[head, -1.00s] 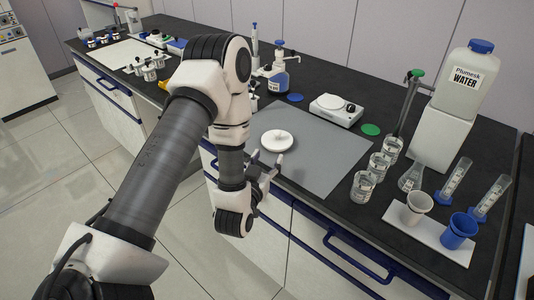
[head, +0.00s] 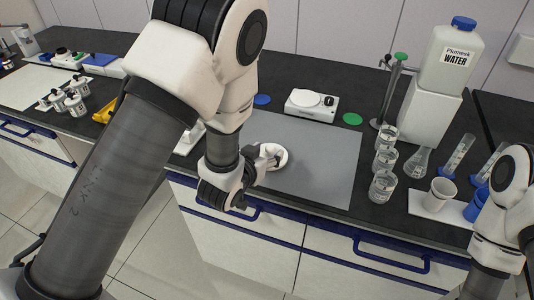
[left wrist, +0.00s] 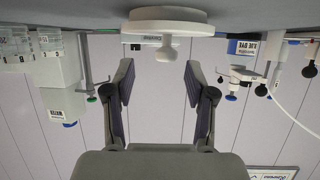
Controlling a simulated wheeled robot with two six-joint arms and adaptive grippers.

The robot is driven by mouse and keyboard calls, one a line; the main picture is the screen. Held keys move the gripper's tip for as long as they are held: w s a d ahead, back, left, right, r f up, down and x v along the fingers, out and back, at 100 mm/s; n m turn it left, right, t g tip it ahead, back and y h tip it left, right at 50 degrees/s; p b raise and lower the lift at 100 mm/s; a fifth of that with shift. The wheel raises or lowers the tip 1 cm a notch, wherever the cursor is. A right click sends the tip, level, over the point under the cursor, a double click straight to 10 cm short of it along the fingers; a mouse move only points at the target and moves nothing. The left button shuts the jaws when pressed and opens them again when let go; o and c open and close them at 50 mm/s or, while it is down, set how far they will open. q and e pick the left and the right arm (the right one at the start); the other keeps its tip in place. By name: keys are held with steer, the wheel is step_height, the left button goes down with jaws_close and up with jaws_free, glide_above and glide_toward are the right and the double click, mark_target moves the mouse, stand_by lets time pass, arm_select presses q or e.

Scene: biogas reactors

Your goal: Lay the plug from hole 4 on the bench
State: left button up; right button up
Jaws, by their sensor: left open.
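My left gripper (head: 268,158) is open, low over the grey mat at the white round disc (head: 281,160), which it partly covers. In the left wrist view, which is upside down, the open fingers (left wrist: 160,85) point at the disc (left wrist: 168,18). Its small rounded knob (left wrist: 166,53) lines up with the gap between them, and nothing is held. I cannot tell whether this knob is the plug from hole 4, and no hole numbers are readable. The dark bench (head: 345,85) carries the mat. My right arm shows at the right edge; its gripper is out of view.
A white balance (head: 312,106) stands behind the mat. Several glass beakers (head: 383,186) and a water container (head: 448,62) stand to the right. Small bottles with dark caps (head: 74,104) stand at the left. The mat (head: 325,170) is clear right of the disc.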

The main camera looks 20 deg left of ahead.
mark_target(270, 148)
arm_select(q)
steer(key=x, duration=0.2)
steer(key=a+x, duration=0.1)
steer(key=x, duration=0.1)
steer(key=shift+w+f+p, duration=0.1)
steer(key=shift+f+p, duration=0.05)
steer(key=shift+p, duration=0.2)
steer(key=shift+d, duration=0.2)
steer(key=c, duration=0.3)
jaws_close()
